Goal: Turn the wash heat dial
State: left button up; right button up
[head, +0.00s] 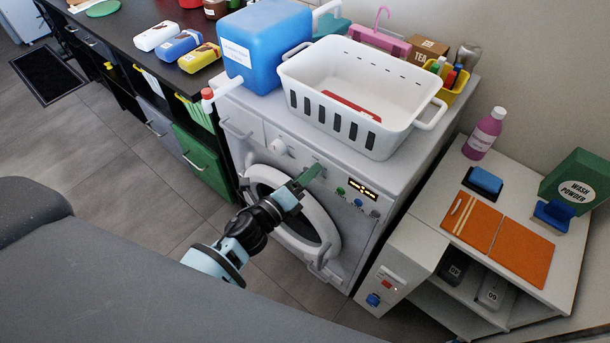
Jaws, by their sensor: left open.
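The washing machine (355,215) stands in the middle of the head view, its control panel along the top of the front. A white round dial (279,147) sits on the left part of the panel. A second control, partly hidden, seems to sit by my fingertips; I cannot tell which one is the wash heat dial. My left gripper (308,177) reaches up from below, in front of the panel, to the right of the white dial. It is open. I cannot tell whether its fingertips touch the panel. My right gripper is not in view.
A small display (363,189) and coloured buttons are right of my gripper. The round door (292,215) lies below my gripper. A white shelf unit (420,235) stands at right.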

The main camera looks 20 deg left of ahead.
pick_arm(q)
jog(key=v, duration=0.8)
jog(key=shift+b, duration=0.3)
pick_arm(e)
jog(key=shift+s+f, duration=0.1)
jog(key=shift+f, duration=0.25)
pick_arm(q)
jog(key=shift+w, duration=0.1)
jog(key=s+a+f+n+g+y+p, duration=0.1)
jog(key=s+f+n+g+y+p, duration=0.1)
jog(key=s+n, duration=1.1)
jog(key=s+f+n+g+y+p, duration=0.2)
jog(key=s+f+n+g+p, duration=0.3)
jog(key=s+n, duration=0.8)
jog(key=s+g, duration=0.1)
jog(key=s, duration=0.1)
jog(key=shift+s+a+p, duration=0.4)
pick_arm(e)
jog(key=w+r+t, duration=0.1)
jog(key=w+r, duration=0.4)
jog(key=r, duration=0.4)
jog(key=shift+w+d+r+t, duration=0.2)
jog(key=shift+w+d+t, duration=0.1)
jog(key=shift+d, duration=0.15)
